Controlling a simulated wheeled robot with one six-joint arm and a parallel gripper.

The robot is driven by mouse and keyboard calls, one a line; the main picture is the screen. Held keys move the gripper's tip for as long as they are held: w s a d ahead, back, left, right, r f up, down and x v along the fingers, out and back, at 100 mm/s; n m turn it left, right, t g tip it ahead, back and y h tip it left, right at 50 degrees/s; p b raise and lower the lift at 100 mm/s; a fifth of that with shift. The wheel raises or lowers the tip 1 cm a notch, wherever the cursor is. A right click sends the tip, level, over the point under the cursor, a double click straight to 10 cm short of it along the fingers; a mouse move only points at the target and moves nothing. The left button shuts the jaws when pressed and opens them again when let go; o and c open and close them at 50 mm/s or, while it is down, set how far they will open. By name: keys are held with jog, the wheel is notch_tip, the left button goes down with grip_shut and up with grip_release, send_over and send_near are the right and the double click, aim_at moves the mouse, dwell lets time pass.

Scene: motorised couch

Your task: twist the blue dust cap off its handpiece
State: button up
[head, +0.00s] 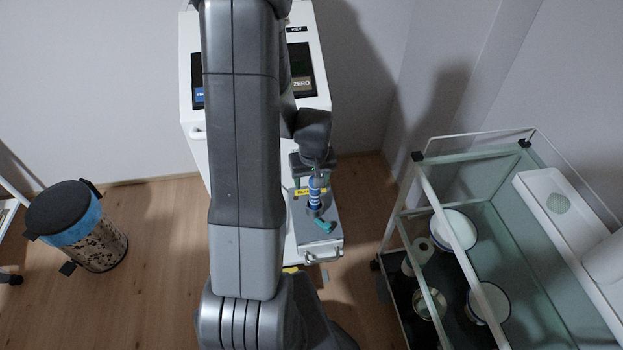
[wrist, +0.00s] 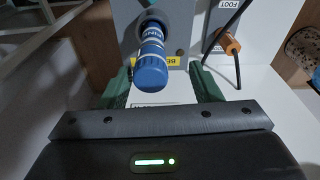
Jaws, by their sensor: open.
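The blue dust cap (wrist: 150,72) shows in the wrist view as a ribbed blue cylinder with pale lettering, its end towards me. My gripper (wrist: 157,78) is open, with one green finger on each side of the cap and visible gaps between. I cannot tell how deep the cap reaches between the fingers. In the head view the blue-and-white banded cap (head: 315,194) shows below my dark wrist, in front of the white cabinet (head: 193,112); my fingers are not clear there.
A yellow label (wrist: 169,59) lies behind the cap. An orange connector (wrist: 231,45) with a black cable is to the right. In the head view, a glass trolley (head: 480,180) with bowls stands right and a lidded bin (head: 78,222) left. Wood floor is clear between bin and cabinet.

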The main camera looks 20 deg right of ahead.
jog(key=shift+f, duration=0.1)
jog(key=shift+c, duration=0.5)
jog(key=c, duration=1)
jog(key=shift+d+f+n+b, duration=0.1)
jog(key=shift+d+n+b, duration=0.1)
jog(key=shift+n+b, duration=0.6)
jog(key=shift+d+n+y+b, duration=0.25)
jog(key=shift+n+b, duration=0.25)
jog(key=shift+n, duration=0.5)
jog(key=shift+n+b, duration=0.3)
jog(key=shift+b, duration=0.1)
jog(key=shift+a+n+y+b, duration=0.15)
jog(key=shift+n+y+b, duration=0.2)
jog(key=shift+n+b, duration=0.75)
jog(key=shift+n+p, duration=0.3)
jog(key=shift+p, duration=0.1)
